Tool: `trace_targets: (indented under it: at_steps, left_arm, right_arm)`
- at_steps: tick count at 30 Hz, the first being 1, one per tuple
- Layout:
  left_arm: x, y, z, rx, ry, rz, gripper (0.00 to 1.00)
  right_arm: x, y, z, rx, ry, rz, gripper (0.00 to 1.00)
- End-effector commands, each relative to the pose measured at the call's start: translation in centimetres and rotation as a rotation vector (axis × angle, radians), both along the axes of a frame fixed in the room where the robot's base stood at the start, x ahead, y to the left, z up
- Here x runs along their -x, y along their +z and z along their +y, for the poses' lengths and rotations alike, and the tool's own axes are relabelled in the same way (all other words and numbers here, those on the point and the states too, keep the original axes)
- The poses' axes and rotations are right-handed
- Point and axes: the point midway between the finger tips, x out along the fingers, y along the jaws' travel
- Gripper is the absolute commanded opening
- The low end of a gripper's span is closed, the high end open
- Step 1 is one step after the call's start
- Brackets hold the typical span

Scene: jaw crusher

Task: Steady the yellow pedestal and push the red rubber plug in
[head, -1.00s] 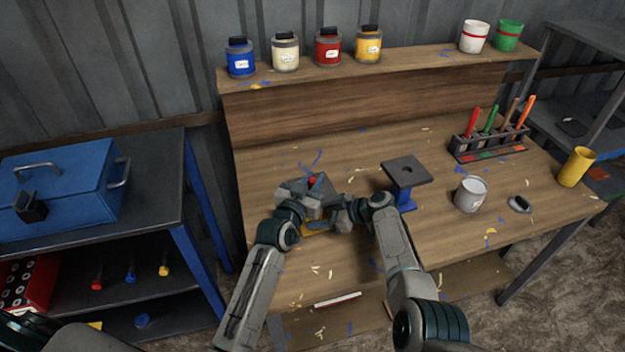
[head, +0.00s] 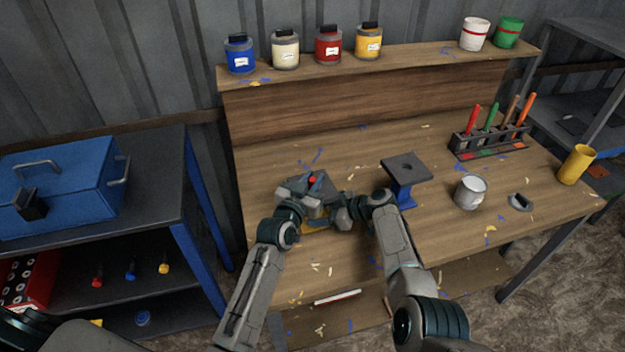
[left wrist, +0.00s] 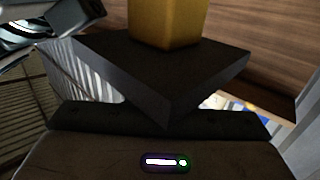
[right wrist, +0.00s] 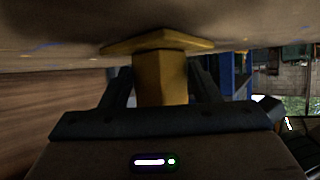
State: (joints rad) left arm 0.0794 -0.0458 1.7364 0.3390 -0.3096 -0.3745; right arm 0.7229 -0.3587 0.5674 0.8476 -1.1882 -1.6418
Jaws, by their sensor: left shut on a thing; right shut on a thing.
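The yellow pedestal (right wrist: 160,78) stands on the bench with its dark square top plate (left wrist: 150,68) uppermost. My arms hide much of it in the head view. My right gripper (right wrist: 160,88) is shut on the yellow column, one finger on each side, below the plate; it also shows in the head view (head: 343,213). The red rubber plug (head: 312,180) is a small red spot above the plate. My left gripper (head: 312,194) is at the plug, shut on it. The plate hides its fingertips in the left wrist view, so how deep the plug sits cannot be told.
A blue stand with a dark plate (head: 406,168) stands just right of my right gripper. Further right are a grey mug (head: 470,193), a tool rack (head: 490,143) and a yellow cup (head: 576,165). The bench left and behind is clear apart from chips.

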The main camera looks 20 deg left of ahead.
Motion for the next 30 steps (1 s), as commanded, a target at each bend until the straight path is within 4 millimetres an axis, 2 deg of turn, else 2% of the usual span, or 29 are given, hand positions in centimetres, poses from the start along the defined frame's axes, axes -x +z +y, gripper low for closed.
trace_targets:
  at_steps: [14,15,18,26,30]
  left_arm:
    - [0.01,-0.41,0.01,-0.001,0.0,0.001,0.0]
    - [0.01,-0.43,0.01,-0.001,0.0,0.001,0.24]
    - [0.02,-0.47,0.0,-0.001,0.0,0.002,0.44]
    - [0.04,-0.57,0.0,0.0,0.0,0.004,0.46]
    - [0.7,-0.65,0.08,-0.002,0.0,0.005,0.46]
  right_arm:
    - [0.04,-0.08,-0.04,0.001,0.0,0.001,0.43]
    - [0.04,-0.08,-0.04,0.001,0.0,0.001,0.43]
    - [0.04,-0.07,-0.04,0.001,0.0,0.001,0.43]
    - [0.04,-0.06,-0.02,0.0,0.001,0.002,0.43]
    - [0.04,-0.05,-0.02,0.0,0.0,0.001,0.43]
